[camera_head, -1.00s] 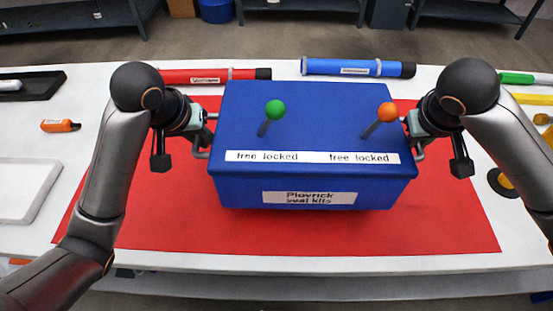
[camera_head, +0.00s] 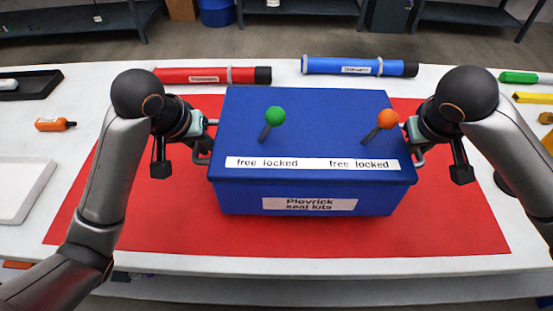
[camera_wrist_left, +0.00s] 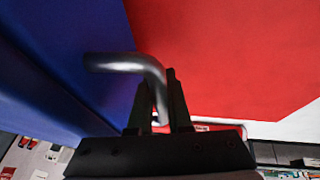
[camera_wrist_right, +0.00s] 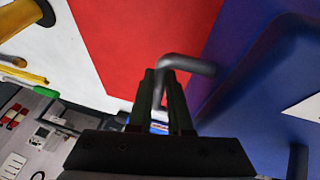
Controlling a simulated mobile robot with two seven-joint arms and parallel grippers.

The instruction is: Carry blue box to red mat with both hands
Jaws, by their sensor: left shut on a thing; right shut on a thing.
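The blue box (camera_head: 310,125) is upright over the red mat (camera_head: 290,235), within its outline in the head view. I cannot tell whether its underside touches the mat. Its lid carries a green-knobbed lever (camera_head: 274,119) and an orange-knobbed lever (camera_head: 385,120), both tilted, with "free locked" labels. My left gripper (camera_head: 207,139) is shut on the metal handle on the box's left side; this handle shows in the left wrist view (camera_wrist_left: 125,64). My right gripper (camera_head: 412,139) is shut on the right-side handle, which shows in the right wrist view (camera_wrist_right: 185,64).
A red tube (camera_head: 205,76) and a blue tube (camera_head: 358,67) lie behind the mat. A black tray (camera_head: 50,82), an orange item (camera_head: 55,125) and a white tray (camera_head: 28,195) are at the left. Green (camera_head: 522,77) and yellow (camera_head: 530,97) items lie at the right. Mat shows free around the box.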

